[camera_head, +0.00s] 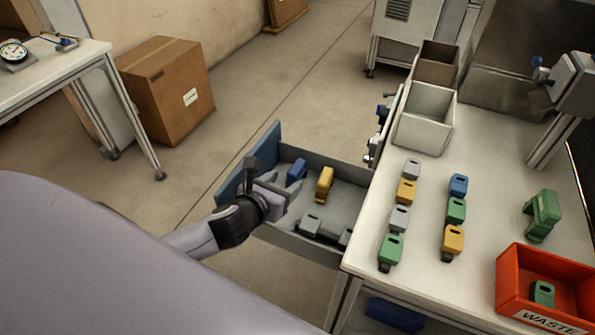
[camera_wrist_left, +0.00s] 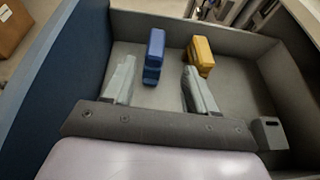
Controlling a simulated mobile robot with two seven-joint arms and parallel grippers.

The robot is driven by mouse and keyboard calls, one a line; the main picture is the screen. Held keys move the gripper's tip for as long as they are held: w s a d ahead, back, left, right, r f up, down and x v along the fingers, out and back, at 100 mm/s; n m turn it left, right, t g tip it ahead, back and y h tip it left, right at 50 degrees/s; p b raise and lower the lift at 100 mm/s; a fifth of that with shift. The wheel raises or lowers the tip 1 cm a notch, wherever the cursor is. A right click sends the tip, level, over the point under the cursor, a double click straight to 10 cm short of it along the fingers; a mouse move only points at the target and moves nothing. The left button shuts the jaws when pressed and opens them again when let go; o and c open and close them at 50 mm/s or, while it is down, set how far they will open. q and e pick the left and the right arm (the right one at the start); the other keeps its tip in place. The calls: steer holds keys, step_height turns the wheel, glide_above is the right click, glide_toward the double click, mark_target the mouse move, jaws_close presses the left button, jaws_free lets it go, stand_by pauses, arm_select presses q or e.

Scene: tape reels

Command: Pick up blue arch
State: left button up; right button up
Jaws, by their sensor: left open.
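A blue block (camera_head: 297,172), which looks like the blue arch, stands in the open drawer near its left end. It also shows in the left wrist view (camera_wrist_left: 154,55), just beyond my fingertips and roughly in line with the gap between them. My left gripper (camera_head: 273,180) reaches into the drawer from the left. Its two grey fingers are spread apart and empty in the left wrist view (camera_wrist_left: 157,85). A second blue block (camera_head: 458,185) stands on the table among other blocks. My right gripper is out of view.
A yellow block (camera_head: 325,184) stands right of the blue one in the drawer (camera_head: 345,172); a grey block (camera_head: 311,224) lies nearer the front. The drawer's blue front panel (camera_wrist_left: 75,75) rises left of my fingers. The table holds several blocks and a red waste bin (camera_head: 512,275).

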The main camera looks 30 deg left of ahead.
mark_target(291, 173)
arm_select(q)
steer(key=shift+a+x, duration=0.2)
steer(key=shift+x, duration=1.05)
steer(key=shift+a+x, duration=0.15)
steer(key=shift+x, duration=1.1)
steer(key=shift+r, duration=0.1)
jaws_close()
